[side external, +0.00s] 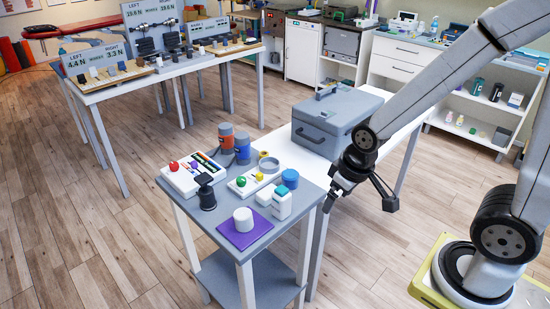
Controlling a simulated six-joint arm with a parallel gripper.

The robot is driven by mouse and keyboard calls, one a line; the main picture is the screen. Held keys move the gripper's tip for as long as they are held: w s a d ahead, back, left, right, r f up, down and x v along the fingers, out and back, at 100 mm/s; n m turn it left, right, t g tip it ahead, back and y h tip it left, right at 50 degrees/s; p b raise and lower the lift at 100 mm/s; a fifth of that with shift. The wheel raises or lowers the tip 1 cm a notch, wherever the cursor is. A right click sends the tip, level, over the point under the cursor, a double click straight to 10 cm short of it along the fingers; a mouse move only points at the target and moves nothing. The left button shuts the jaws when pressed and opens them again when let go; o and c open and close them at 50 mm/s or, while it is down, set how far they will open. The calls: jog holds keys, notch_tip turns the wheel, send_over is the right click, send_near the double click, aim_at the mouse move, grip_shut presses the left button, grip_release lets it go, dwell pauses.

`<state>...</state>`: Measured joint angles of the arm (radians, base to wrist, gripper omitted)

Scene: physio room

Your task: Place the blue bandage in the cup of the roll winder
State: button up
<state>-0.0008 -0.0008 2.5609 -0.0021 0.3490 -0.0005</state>
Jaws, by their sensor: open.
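The blue bandage (290,178) is a short blue roll near the right edge of the small grey table. It stands just behind a small white container. A white base with a yellow and a green knob (248,186), probably the roll winder, lies left of it. A grey open ring (268,164), which looks like its cup, sits at its back end. I cannot see clearly into the ring. My gripper (329,205) is open and empty, pointing down, to the right of the bandage and apart from it, around the table's right edge.
On the small table (205,222) stand a white container (281,205), a white roll (243,219) on a purple mat (262,234), a black device (206,192), a red-knobbed panel (187,181) and two canisters (242,148). A grey case (336,120) stands behind my gripper.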

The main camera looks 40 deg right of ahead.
jog(key=n+g, duration=0.2)
jog(key=n, duration=1.3)
send_over(291, 173)
jog(key=s, duration=0.1)
jog(key=f, duration=0.4)
jog(key=a+f, duration=0.1)
jog(key=f, duration=0.1)
jog(key=shift+s+f, duration=0.1)
jog(key=shift+f, duration=0.3)
jog(key=shift+w+d+f, duration=0.25)
jog(key=shift+w+d, duration=0.1)
jog(key=shift+w+f, duration=0.15)
jog(key=shift+f, duration=1.8)
jog(key=shift+w+f, duration=0.1)
jog(key=shift+f, duration=1.8)
jog(key=shift+c, duration=0.2)
jog(key=c, duration=1.3)
jog(key=shift+o, duration=0.2)
